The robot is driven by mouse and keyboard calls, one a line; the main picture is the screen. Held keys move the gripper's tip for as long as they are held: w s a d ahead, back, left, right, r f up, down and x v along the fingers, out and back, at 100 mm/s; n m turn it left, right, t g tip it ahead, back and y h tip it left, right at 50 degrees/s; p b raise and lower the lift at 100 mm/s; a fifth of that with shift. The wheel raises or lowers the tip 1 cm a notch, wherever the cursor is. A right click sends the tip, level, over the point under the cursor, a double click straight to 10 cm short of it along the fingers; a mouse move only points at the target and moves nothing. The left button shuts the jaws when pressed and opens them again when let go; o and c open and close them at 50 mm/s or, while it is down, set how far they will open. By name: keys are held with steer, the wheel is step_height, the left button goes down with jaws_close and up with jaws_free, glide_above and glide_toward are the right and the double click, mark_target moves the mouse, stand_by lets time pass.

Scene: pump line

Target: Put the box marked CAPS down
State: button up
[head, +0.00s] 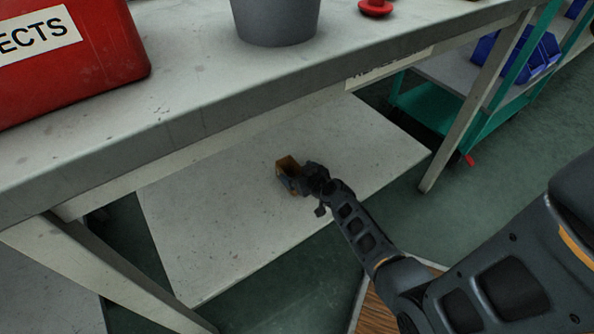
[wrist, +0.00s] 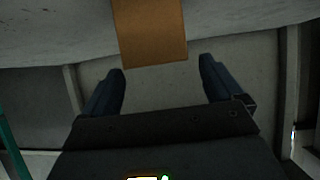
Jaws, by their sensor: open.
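A small orange-brown box (head: 288,164) is at the lower shelf (head: 215,210) under the workbench, right at the tip of my gripper (head: 291,180). No CAPS marking can be read on it. In the wrist view the box (wrist: 150,32) shows as a plain orange-brown face at the top, just beyond the fingertips. My gripper (wrist: 161,66) is open there, its two dark fingers spread apart with no grip on the box. The box appears to rest on the shelf, but its underside is hidden.
The workbench top (head: 190,85) overhangs the shelf and carries a red box (head: 75,75) marked "...ECTS", a grey bucket (head: 275,20) and a red knob-like part (head: 375,8). A green cart (head: 440,105) with blue bins stands right. The shelf around the box is clear.

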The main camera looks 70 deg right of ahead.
steer(key=s+a+r+n+y+p, duration=0.1)
steer(key=s+a+r, duration=0.35)
steer(key=a, duration=0.25)
steer(key=s+a+r+n+t+p, duration=0.1)
steer(key=s+a+r, duration=0.3)
steer(key=s+a, duration=0.3)
steer(key=s+a+r+n+y, duration=0.1)
steer(key=s+a+r, duration=0.3)
steer(key=a, duration=0.4)
steer(key=s+a+r+n+t+y, duration=0.1)
steer(key=s+a+r, duration=0.1)
steer(key=a+r, duration=0.2)
steer(key=s+a+r+n+t+y, duration=0.1)
steer(key=s+a+r+y, duration=0.1)
steer(key=r, duration=0.8)
steer(key=s+a+r+n+t+y, duration=0.1)
steer(key=s+a+r+y, duration=0.1)
steer(key=s+a+r, duration=0.2)
step_height(320, 180, up, 4)
steer(key=shift+a+f+n+t, duration=0.3)
steer(key=shift+a+n, duration=0.1)
steer(key=shift+a, duration=0.8)
